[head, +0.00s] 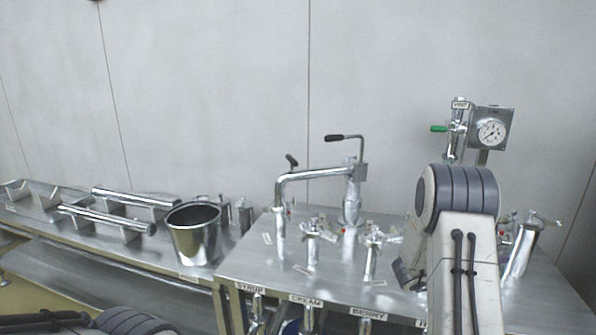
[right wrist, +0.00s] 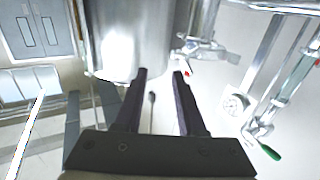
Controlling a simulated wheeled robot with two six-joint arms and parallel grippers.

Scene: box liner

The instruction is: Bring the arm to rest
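My right arm (head: 460,250) rises in front of the steel counter at the right of the head view and hides most of its own gripper there. In the right wrist view my right gripper (right wrist: 162,85) shows two dark fingers standing apart. I see nothing clamped between them; a thin rod shows in the gap, at a distance I cannot tell. A shiny metal cylinder (right wrist: 130,40) is just beyond the left fingertip; I cannot tell whether they touch. Part of my left arm (head: 130,322) shows at the lower left, and its gripper is out of view.
The steel counter (head: 240,262) carries a swing spout (head: 320,172), several taps and labels. A gauge (head: 491,132) and green handle (head: 439,128) stand behind my right arm. A steel bucket (head: 194,235) and rails (head: 105,217) stand on the left bench.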

